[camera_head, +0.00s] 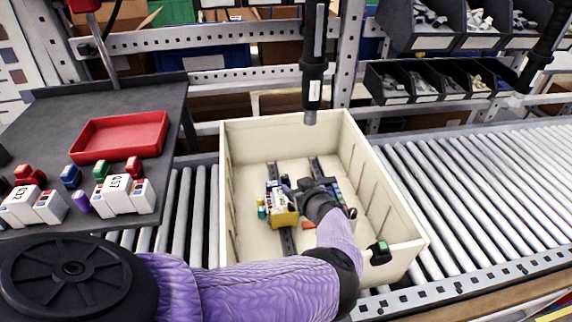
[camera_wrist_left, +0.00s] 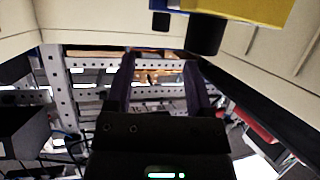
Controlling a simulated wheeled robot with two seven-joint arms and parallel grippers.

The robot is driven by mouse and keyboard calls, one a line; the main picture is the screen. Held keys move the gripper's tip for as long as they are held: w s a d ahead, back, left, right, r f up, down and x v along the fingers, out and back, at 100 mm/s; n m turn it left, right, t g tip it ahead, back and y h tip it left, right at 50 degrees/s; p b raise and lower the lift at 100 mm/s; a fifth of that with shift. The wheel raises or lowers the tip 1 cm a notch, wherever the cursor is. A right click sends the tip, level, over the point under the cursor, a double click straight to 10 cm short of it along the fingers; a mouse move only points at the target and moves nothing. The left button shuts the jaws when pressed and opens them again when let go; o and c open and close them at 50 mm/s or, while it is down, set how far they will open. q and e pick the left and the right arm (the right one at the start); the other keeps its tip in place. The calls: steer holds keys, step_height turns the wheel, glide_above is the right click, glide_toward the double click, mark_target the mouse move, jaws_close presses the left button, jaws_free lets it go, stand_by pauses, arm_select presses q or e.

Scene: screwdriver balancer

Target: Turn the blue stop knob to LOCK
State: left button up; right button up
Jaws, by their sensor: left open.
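My left gripper (camera_head: 300,184) reaches down into the cream bin (camera_head: 393,190) on the conveyor. In the left wrist view its two dark fingers (camera_wrist_left: 158,88) stand apart with nothing between them. A yellow block-like part (camera_head: 284,216) sits beside the gripper in the bin. The yellow part (camera_wrist_left: 250,8) also shows at the top of the wrist view, with a black cylinder (camera_wrist_left: 205,35) near it. Small blue pieces (camera_head: 337,187) show just right of the gripper, but I cannot make out which is the blue stop knob or its setting. My right gripper is not in view.
A black screwdriver (camera_head: 313,80) hangs over the bin's back wall. A dark table (camera_head: 70,110) on the left holds a red tray (camera_head: 120,136) and white labelled blocks (camera_head: 118,195). A green-topped black part (camera_head: 380,252) is at the bin's front wall. Rollers (camera_head: 480,190) on the right are clear.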

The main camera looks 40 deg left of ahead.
mark_target(286, 177)
arm_select(q)
steer(key=b+x, duration=0.1)
steer(key=x, duration=0.1)
steer(key=b+x, duration=0.2)
steer(key=x, duration=0.1)
steer(key=b+x, duration=0.2)
steer(key=shift+a+f, duration=0.1)
steer(key=shift+f, duration=0.35)
steer(key=shift+w+a, duration=0.2)
steer(key=shift+a, duration=0.2)
steer(key=shift+r, duration=0.15)
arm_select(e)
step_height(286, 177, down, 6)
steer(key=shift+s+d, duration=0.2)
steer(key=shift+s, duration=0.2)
arm_select(q)
steer(key=shift+c, duration=0.3)
